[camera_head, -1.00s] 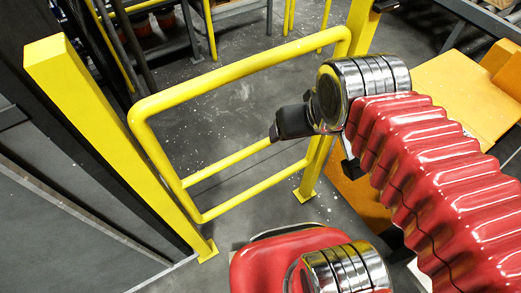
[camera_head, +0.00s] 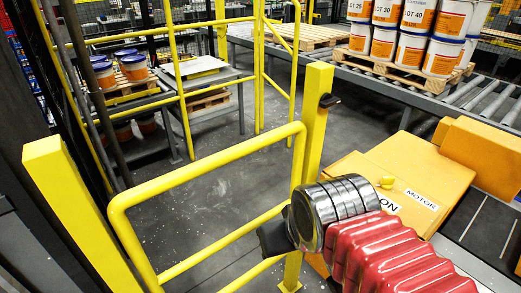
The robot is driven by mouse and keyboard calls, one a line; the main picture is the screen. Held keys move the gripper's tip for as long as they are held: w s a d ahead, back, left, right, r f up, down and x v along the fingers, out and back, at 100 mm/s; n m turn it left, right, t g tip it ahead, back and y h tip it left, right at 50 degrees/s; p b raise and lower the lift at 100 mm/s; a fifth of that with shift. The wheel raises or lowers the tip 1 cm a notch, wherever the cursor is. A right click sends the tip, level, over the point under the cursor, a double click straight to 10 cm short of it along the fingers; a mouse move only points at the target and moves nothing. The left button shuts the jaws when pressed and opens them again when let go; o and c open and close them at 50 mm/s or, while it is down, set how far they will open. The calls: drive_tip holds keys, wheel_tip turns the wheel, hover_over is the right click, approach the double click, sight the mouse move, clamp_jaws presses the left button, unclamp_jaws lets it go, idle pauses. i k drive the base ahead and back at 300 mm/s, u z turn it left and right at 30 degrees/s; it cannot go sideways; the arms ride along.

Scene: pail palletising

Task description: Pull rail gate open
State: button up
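The yellow rail gate (camera_head: 205,166) spans the gap between a left yellow post (camera_head: 70,200) and a right yellow post (camera_head: 316,120). A small dark fitting (camera_head: 328,101) sits near the top of the right post. My gripper (camera_head: 268,238) shows as a dark shape at the end of my arm, in front of the gate's lower rails near the right post. The arm covers the gate's lower right part. I cannot tell whether the gripper touches a rail, and its fingers are not clear.
A low orange motor housing (camera_head: 415,185) stands right of the right post. Behind it runs a roller conveyor (camera_head: 480,98) with a pallet of stacked pails (camera_head: 400,42). Beyond the gate is bare floor (camera_head: 225,190), then a yellow guard rail, a table (camera_head: 215,80) and dark-lidded pails (camera_head: 134,67).

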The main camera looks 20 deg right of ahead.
sight(116, 214)
drive_tip(key=k, duration=1.05)
drive_tip(key=u, duration=0.4)
drive_tip(key=i, duration=1.35)
drive_tip(key=u, duration=0.25)
